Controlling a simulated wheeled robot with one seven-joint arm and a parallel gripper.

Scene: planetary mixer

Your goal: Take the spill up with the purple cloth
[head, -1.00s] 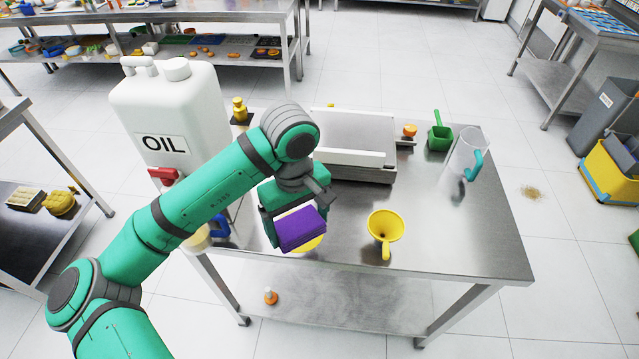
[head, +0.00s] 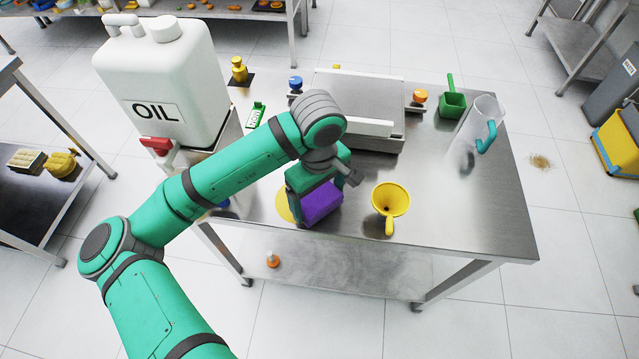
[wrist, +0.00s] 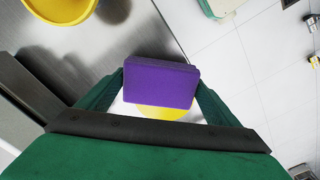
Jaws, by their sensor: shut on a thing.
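The purple cloth (head: 322,203) is a thick folded block. My gripper (head: 318,200) is shut on it, with one finger at each side in the wrist view (wrist: 160,82). The gripper and cloth are over the front edge area of the steel table, left of the yellow funnel. A flat yellow patch, which looks like the spill (head: 283,205), shows on the table left of the cloth. Its other parts are hidden by the gripper and cloth. In the wrist view, yellow (wrist: 165,113) shows just below the cloth. I cannot tell whether the cloth touches the table.
The yellow funnel (head: 391,200) stands close on the right. The white OIL container (head: 165,80) with a red tap is at the left. A scale (head: 362,92), green scoop (head: 452,104) and clear jug (head: 478,130) are farther back. A brown patch (head: 540,161) lies on the floor.

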